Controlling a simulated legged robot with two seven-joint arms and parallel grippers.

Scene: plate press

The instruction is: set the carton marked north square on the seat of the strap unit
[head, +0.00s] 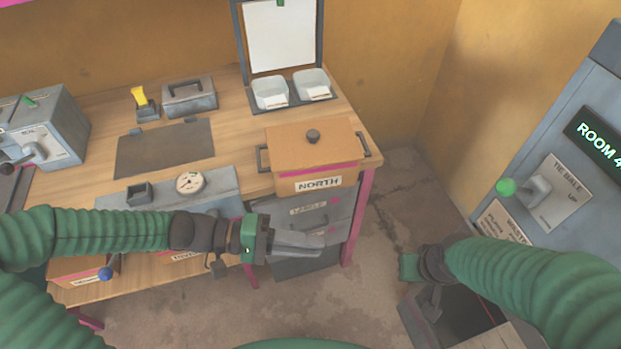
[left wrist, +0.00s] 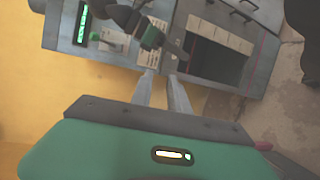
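The carton marked north (head: 313,184) is a tan lidded box with a dark knob and dark side handles. It sits upright at the table's right end in the head view. My left gripper (head: 312,243) is empty in front of and below it, over the drawer fronts, apart from the carton. Its two fingers show a narrow gap in the left wrist view (left wrist: 162,82).
The wooden table (head: 230,116) holds a dark flat plate (head: 165,147), a gauge unit (head: 190,182), two white trays (head: 291,90) and a grey box (head: 189,97). A grey machine (head: 570,150) with a green-knobbed lever stands right. Bare floor (head: 392,200) lies between.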

